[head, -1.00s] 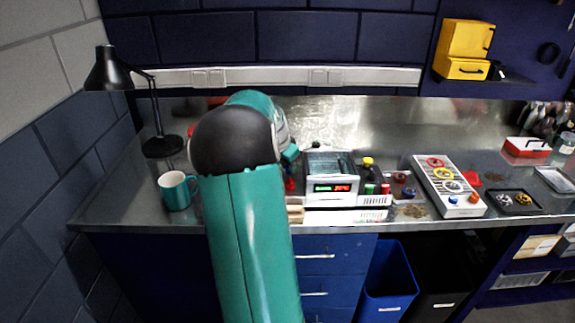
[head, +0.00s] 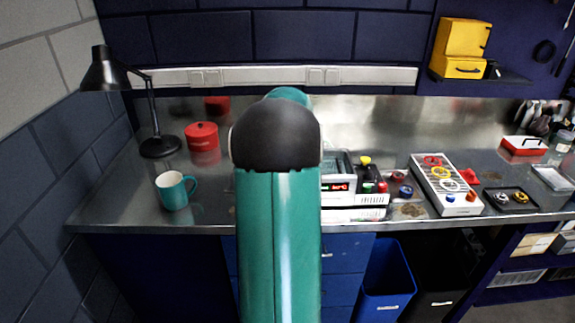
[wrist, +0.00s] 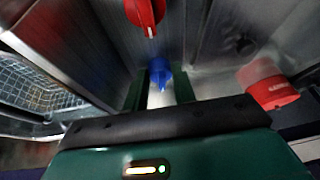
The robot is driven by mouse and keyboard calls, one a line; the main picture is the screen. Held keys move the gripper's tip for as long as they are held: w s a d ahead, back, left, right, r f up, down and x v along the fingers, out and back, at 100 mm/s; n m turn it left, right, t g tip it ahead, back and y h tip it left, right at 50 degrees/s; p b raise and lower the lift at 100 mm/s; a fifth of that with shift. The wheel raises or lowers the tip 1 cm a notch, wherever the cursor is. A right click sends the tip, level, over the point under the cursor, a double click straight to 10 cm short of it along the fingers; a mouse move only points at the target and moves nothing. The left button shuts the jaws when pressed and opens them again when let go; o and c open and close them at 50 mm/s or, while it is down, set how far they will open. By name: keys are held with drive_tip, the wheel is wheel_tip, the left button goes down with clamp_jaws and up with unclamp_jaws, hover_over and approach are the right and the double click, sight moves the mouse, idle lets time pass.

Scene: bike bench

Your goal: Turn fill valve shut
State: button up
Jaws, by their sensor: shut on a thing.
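In the wrist view my gripper (wrist: 159,82) has its two dark fingers on either side of a small blue knob (wrist: 160,70) with a pointed end, and is shut on it. A pale part shows below the knob between the fingers. No label shows, so I cannot tell for sure that this is the fill valve. A red knob (wrist: 146,12) with a white mark is just beyond, beside a metal housing. In the head view my own arm hides the gripper and both knobs. The machine with a red display (head: 340,187) shows partly behind the arm.
A red canister (head: 201,137) and a teal mug (head: 174,192) stand left of my arm, near a black lamp (head: 160,147). A wire basket (wrist: 35,90) shows at left in the wrist view. A panel of coloured knobs (head: 446,187) lies at right on the bench.

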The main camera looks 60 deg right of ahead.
drive_tip(key=shift+n, duration=0.6)
drive_tip(key=o, duration=1)
drive_tip(key=shift+s, duration=0.1)
drive_tip(key=shift+d, duration=0.1)
drive_tip(key=shift+s+r, duration=0.1)
drive_tip(key=shift+r, duration=0.05)
